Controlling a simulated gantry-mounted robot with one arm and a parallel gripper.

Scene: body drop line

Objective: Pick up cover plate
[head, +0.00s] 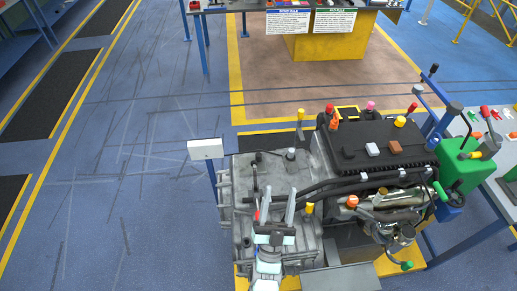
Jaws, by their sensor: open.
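My gripper (278,208) is in the lower middle, with its two pale grey fingers apart and pointing up the picture. Nothing shows between them. It is over the grey metal casing (240,190) at the left end of the engine assembly; its height above the casing is hard to judge. I cannot tell for sure which part is the cover plate. A flat grey plate (345,279) shows at the bottom edge, right of my gripper and apart from it. My gripper and wrist hide part of the casing.
The engine's black top (375,133) carries small blocks and coloured caps. Hoses and pipes (395,200) crowd its right side. A white box on a post (206,149) stands left. A green unit (462,165) and a bench are at right. The blue floor (130,190) at left is clear.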

